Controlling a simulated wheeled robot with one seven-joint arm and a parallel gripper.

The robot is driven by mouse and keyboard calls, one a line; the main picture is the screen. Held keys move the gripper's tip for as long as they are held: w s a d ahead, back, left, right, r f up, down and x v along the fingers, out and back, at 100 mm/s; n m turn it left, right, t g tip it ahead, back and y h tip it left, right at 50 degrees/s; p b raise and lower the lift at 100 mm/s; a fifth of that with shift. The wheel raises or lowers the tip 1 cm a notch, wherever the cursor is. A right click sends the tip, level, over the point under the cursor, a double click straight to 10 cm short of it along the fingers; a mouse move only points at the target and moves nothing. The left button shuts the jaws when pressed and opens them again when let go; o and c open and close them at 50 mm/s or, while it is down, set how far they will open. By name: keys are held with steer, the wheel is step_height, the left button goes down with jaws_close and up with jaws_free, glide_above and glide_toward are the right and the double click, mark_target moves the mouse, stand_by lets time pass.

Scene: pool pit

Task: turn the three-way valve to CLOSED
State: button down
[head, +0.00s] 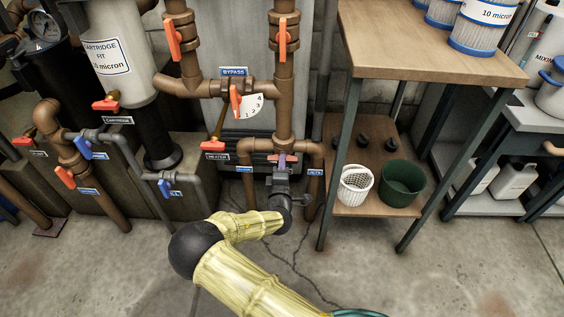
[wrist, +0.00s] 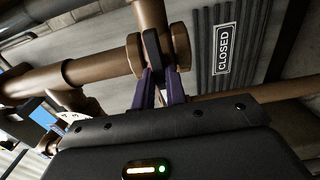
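The three-way valve (wrist: 178,45) is a bronze pipe fitting with a dark handle (wrist: 151,48), seen close up in the wrist view. A black sign reading CLOSED (wrist: 224,48) is to its right there. My gripper (wrist: 160,76) has its two purple fingers close together at the lower end of the handle and looks shut on it; the exact contact is partly hidden. In the head view my gripper (head: 281,161) is at the pipe junction, low on the middle pipe, and hides most of the valve.
Bronze pipes (head: 284,95) with orange-handled valves stand above and left. A BYPASS label (head: 234,71) and a dial (head: 252,105) are above. A wooden table (head: 425,40) stands to the right, with a white basket (head: 355,186) and green bucket (head: 402,181) on its shelf. The front floor is open.

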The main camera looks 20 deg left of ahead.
stand_by(0.3)
steer(key=n+b, duration=0.4)
steer(key=n, duration=1.4)
steer(key=shift+n, duration=0.4)
steer(key=shift+m, duration=0.4)
steer(key=c, duration=1.3)
jaws_free()
steer(key=shift+s, duration=0.15)
